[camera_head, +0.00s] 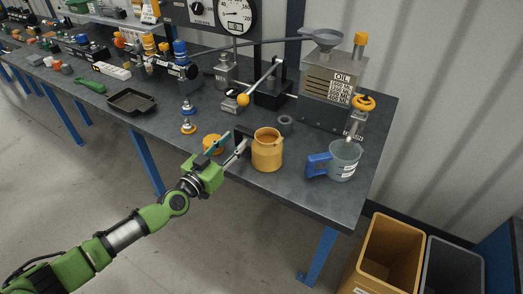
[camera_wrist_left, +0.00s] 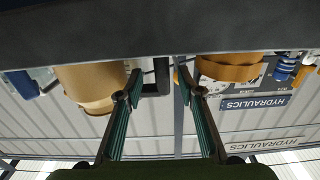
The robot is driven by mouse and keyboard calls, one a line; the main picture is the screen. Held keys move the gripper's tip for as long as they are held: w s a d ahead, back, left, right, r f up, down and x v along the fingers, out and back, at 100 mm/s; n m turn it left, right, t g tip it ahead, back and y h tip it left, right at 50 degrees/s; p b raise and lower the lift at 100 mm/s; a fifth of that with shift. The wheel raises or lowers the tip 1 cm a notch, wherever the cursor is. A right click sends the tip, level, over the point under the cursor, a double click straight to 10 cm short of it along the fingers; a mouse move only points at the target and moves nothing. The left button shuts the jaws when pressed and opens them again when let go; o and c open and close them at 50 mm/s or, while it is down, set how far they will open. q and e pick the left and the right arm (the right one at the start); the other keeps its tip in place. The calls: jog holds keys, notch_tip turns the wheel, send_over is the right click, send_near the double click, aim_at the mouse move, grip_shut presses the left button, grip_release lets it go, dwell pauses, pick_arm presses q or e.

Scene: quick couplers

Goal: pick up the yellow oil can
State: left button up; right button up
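The yellow oil can (camera_head: 267,152) stands upright near the front edge of the workbench, with its dark handle (camera_head: 243,138) on its left side. My left gripper (camera_head: 228,143) is open at the can's left, fingers pointing toward the handle. In the upside-down left wrist view, the can (camera_wrist_left: 92,84) is on the left and its black handle (camera_wrist_left: 157,77) shows between the open fingertips (camera_wrist_left: 158,84). One fingertip overlaps the can's edge; whether it touches cannot be told. My right gripper is in neither view.
An orange round item (camera_head: 212,144) lies just behind my left gripper. A clear jug with a blue handle (camera_head: 343,160) stands right of the can, and a grey ring (camera_head: 285,124) behind it. The oil dispenser (camera_head: 333,85) stands farther back.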

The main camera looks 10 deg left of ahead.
aim_at(236, 137)
pick_arm(q)
jog(key=x, duration=0.3)
jog(key=shift+w+b, duration=0.3)
jog(key=shift+w, duration=0.1)
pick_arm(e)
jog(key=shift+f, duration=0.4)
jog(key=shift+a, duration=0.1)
pick_arm(q)
grip_shut()
jog(key=shift+r, duration=0.25)
jog(key=shift+a, duration=0.1)
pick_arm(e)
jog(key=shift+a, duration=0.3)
pick_arm(q)
jog(key=shift+r, duration=0.1)
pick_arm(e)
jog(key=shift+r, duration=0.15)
